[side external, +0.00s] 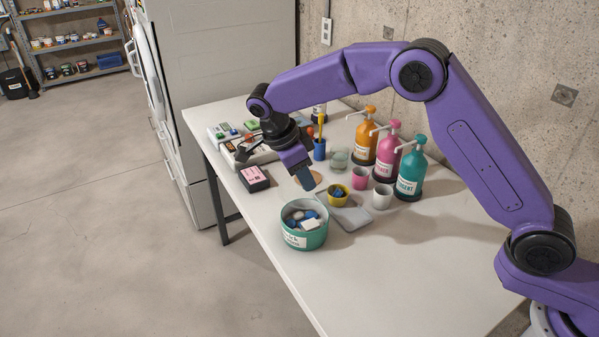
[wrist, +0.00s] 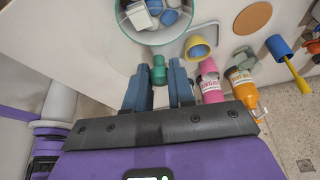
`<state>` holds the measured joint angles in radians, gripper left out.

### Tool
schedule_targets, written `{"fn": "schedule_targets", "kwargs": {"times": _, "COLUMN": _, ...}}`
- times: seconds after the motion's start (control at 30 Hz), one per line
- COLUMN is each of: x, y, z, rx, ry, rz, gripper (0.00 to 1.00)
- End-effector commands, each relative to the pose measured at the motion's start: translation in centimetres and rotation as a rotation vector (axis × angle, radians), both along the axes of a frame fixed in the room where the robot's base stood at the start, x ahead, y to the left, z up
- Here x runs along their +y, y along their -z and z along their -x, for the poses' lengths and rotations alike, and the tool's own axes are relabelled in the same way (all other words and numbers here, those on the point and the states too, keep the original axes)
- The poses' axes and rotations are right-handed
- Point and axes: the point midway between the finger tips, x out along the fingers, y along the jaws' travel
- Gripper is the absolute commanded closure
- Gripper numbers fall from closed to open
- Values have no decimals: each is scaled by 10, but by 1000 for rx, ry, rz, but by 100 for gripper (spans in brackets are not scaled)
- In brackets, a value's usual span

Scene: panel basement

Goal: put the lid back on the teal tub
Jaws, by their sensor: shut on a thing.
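The teal tub (side external: 304,241) stands on the near side of the white table, open at the top, with blue, white and grey pieces inside. Its rim and contents also show at the top of the wrist view (wrist: 151,68). My gripper (side external: 307,183) is above the table, behind the tub in the side view, fingers pointing down. In the wrist view, a small teal piece (wrist: 158,72) shows between the fingers of my shut gripper (wrist: 160,82). I cannot tell whether it is the lid's knob.
A yellow bowl (side external: 338,195), a pink cup (side external: 360,179) and a white cup (side external: 382,197) stand right of the tub. Orange (side external: 364,137), pink (side external: 386,155) and teal (side external: 410,174) pump bottles line the wall side. A black box (side external: 254,179) lies left. The table's near right is clear.

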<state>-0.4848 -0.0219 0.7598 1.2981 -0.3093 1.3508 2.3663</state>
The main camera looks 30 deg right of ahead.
Motion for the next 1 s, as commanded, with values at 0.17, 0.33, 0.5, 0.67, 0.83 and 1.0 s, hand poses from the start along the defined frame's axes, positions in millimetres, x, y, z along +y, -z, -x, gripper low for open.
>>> {"fn": "schedule_targets", "kwargs": {"times": 0.17, "x": 0, "y": 13, "z": 0, "rx": 3, "ry": -2, "rz": 1, "gripper": 100}}
{"fn": "schedule_targets", "kwargs": {"times": 0.33, "x": 0, "y": 27, "z": 0, "rx": 1, "ry": -3, "rz": 1, "gripper": 100}}
{"fn": "schedule_targets", "kwargs": {"times": 0.5, "x": 0, "y": 42, "z": 0, "rx": 1, "ry": -3, "rz": 1, "gripper": 100}}
{"fn": "schedule_targets", "kwargs": {"times": 0.67, "x": 0, "y": 53, "z": 0, "rx": 2, "ry": -4, "rz": 1, "gripper": 100}}
{"fn": "schedule_targets", "kwargs": {"times": 0.83, "x": 0, "y": 59, "z": 0, "rx": 1, "ry": -4, "rz": 0, "gripper": 100}}
{"fn": "schedule_targets", "kwargs": {"times": 1.0, "x": 0, "y": 61, "z": 0, "rx": 0, "ry": -3, "rz": 0, "gripper": 100}}
